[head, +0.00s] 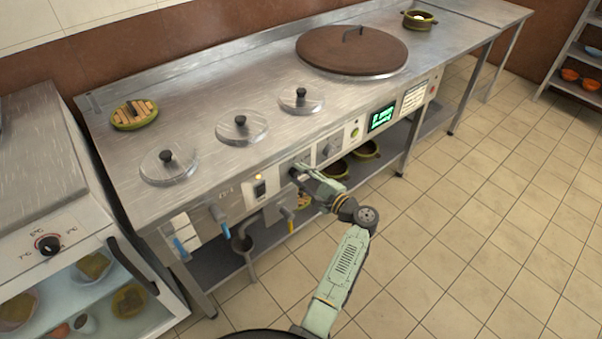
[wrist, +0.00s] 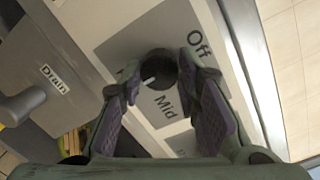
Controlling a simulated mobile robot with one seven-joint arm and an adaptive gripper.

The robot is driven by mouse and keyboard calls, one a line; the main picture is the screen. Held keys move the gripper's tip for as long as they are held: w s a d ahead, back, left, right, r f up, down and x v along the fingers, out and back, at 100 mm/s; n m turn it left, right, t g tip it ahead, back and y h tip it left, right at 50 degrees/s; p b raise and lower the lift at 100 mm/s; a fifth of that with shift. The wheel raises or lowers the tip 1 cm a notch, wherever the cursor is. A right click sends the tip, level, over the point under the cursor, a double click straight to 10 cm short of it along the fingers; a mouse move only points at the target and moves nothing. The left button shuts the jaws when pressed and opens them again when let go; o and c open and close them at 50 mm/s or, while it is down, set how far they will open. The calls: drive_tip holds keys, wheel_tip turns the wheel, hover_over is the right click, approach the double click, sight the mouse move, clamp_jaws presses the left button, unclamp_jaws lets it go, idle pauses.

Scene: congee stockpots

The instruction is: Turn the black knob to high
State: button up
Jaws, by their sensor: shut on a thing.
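The black knob (wrist: 157,66) sits on a grey label plate on the counter's front panel in the wrist view. "Off" is printed to its right and "Mid" below it. A third label at its left is mostly hidden by a finger. The knob's white mark points down and left, between "Mid" and the hidden label. My gripper (wrist: 160,88) has one finger on each side of the knob and is shut on it. In the head view my gripper (head: 302,176) reaches the front panel and hides most of the knob.
A "Drain" label (wrist: 54,79) and a grey handle (wrist: 22,104) are left of the knob. The floor in front is clear.

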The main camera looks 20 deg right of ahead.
drive_tip(key=shift+m, duration=0.3)
idle(0.4)
drive_tip(key=o, duration=1.2)
drive_tip(key=shift+c, duration=0.2)
drive_tip(key=v, duration=1.2)
